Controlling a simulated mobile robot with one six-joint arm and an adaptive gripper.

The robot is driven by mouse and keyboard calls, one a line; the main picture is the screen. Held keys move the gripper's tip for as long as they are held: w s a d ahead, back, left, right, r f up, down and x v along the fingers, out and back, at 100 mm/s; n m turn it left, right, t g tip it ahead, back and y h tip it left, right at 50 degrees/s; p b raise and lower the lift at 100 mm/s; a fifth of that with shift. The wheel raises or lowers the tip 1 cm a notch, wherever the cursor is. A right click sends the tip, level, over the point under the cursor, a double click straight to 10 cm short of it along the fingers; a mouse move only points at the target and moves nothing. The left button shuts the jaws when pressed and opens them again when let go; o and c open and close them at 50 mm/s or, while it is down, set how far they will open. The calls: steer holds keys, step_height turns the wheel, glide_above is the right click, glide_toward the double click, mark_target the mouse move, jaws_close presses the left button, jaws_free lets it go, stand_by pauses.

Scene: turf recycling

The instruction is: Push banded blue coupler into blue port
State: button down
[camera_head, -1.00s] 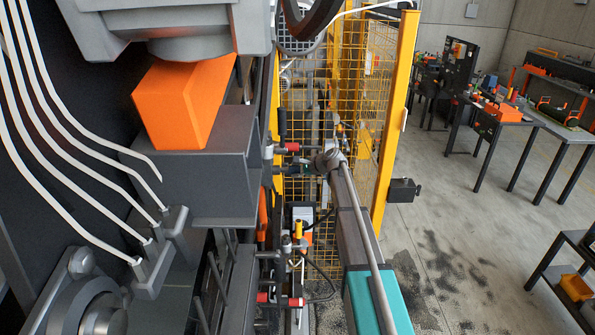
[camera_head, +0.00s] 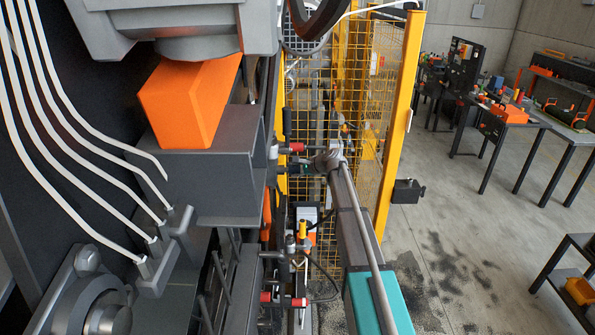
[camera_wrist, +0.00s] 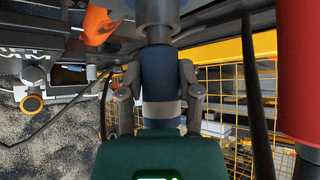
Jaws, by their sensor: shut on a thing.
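The blue coupler (camera_wrist: 160,75) with a pale grey band stands upright in the wrist view. My gripper (camera_wrist: 159,82) is shut on it, one finger on each side at the band and above. The coupler's far end meets a dark grey round fitting (camera_wrist: 156,33) straight ahead, in line with it. No clear gap shows between them; how deep it sits cannot be told. No blue colour of the port shows. In the head view my gripper (camera_head: 297,169) is small, close to the machine's side, and the coupler is not clear.
A thick red cylinder (camera_wrist: 299,70) stands close on the right in the wrist view. Red-ended fittings (camera_head: 291,147) and hoses line the machine's side. A yellow mesh fence (camera_head: 380,120) stands behind my arm. Open floor (camera_head: 470,215) lies to the right.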

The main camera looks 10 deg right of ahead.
steer(key=shift+w+a, duration=0.1)
steer(key=shift+a, duration=0.55)
steer(key=shift+c, duration=1)
jaws_free()
steer(key=shift+d, duration=0.15)
steer(key=s+d, duration=0.2)
steer(key=d, duration=0.8)
steer(key=s+f+b, duration=0.2)
steer(key=f+b, duration=0.9)
steer(key=s+a+f+b, duration=0.1)
steer(key=s+f+b, duration=0.2)
steer(key=f+b, duration=0.9)
steer(key=shift+f, duration=0.15)
steer(key=shift+s, duration=0.1)
stand_by(0.5)
